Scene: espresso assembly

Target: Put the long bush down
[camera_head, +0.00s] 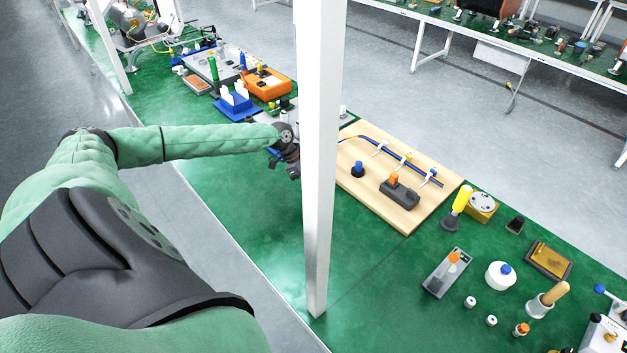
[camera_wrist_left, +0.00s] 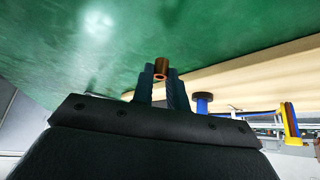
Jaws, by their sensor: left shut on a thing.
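The long bush (camera_wrist_left: 161,67) is a short copper-brown hollow cylinder. In the left wrist view it sits between the fingertips of my left gripper (camera_wrist_left: 160,77), which is shut on it. The green table surface (camera_wrist_left: 210,45) fills the background around it. In the head view my left gripper (camera_head: 287,162) is beside the white post, over the green table, near the left edge of the wooden board. I cannot tell whether the bush touches the table. My right gripper is not in view.
A white upright post (camera_head: 318,200) stands just right of my left wrist. The wooden board (camera_head: 400,222) holds a blue knob (camera_head: 358,169), a dark block (camera_head: 399,194) and a blue rod. A blue holder (camera_head: 237,101) and orange box (camera_head: 266,85) stand behind. Green table left of the post is clear.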

